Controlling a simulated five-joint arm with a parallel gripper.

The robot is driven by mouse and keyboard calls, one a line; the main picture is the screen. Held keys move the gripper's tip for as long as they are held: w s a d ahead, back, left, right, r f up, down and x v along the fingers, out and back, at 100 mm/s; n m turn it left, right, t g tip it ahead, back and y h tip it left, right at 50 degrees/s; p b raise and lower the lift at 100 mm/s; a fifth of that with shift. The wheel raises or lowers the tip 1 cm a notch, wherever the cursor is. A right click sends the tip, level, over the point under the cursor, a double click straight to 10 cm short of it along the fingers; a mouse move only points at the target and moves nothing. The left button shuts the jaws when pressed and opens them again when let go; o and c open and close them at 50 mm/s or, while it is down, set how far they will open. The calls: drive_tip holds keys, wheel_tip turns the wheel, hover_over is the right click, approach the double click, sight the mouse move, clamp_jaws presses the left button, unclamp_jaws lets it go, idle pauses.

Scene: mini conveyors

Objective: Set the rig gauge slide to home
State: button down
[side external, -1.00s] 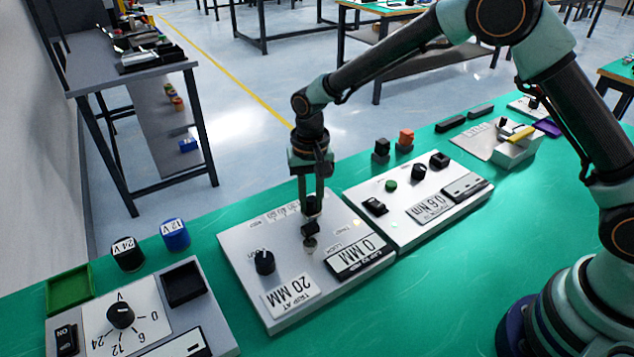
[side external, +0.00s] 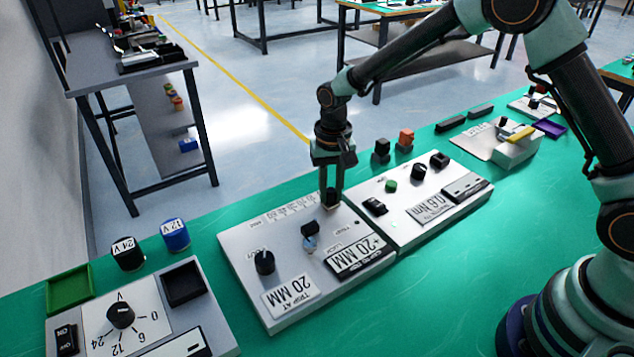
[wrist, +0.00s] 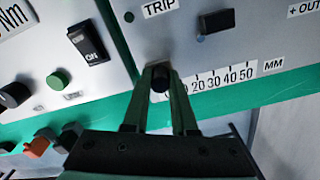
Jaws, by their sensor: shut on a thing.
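The gauge panel (side external: 245,235) is a light grey box on the green bench. Its slide knob (wrist: 160,82) is small and black, beside the low-number end of the printed scale (wrist: 222,78). My gripper (side external: 330,196) points down and is shut on the slide knob; its two fingers also show around it in the wrist view (wrist: 160,88). The digital readout (side external: 357,255) appears to read +20 MM. A label (side external: 291,290) reads TRIP AT 20 MM. The scale's zero end is partly hidden by the knob and fingers.
A black dial (side external: 264,262) and a black block-shaped control (side external: 310,228) stand on the same panel. The torque panel (side external: 410,215) with a green button (side external: 390,186) adjoins it on the right. A voltage panel (side external: 205,300) lies at front left. Bare bench lies in front.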

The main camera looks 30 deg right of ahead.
sight(333, 189)
drive_tip(key=shift+d+r, duration=0.1)
drive_tip(key=shift+d, duration=0.25)
drive_tip(key=c, duration=0.7)
unclamp_jaws()
drive_tip(key=shift+a, duration=0.1)
wheel_tip(333, 189, up, 12)
drive_tip(key=s+d+r+n+t, duration=0.2)
drive_tip(key=s+d+r+t, duration=0.1)
drive_tip(key=s+d+r, duration=0.45)
drive_tip(key=s+d+t, duration=0.1)
drive_tip(key=s, duration=0.2)
drive_tip(key=s+d+n, duration=0.1)
drive_tip(key=s, duration=0.2)
drive_tip(key=s+d+r+n+t, duration=0.1)
drive_tip(key=s, duration=0.3)
drive_tip(key=shift+t, duration=0.3)
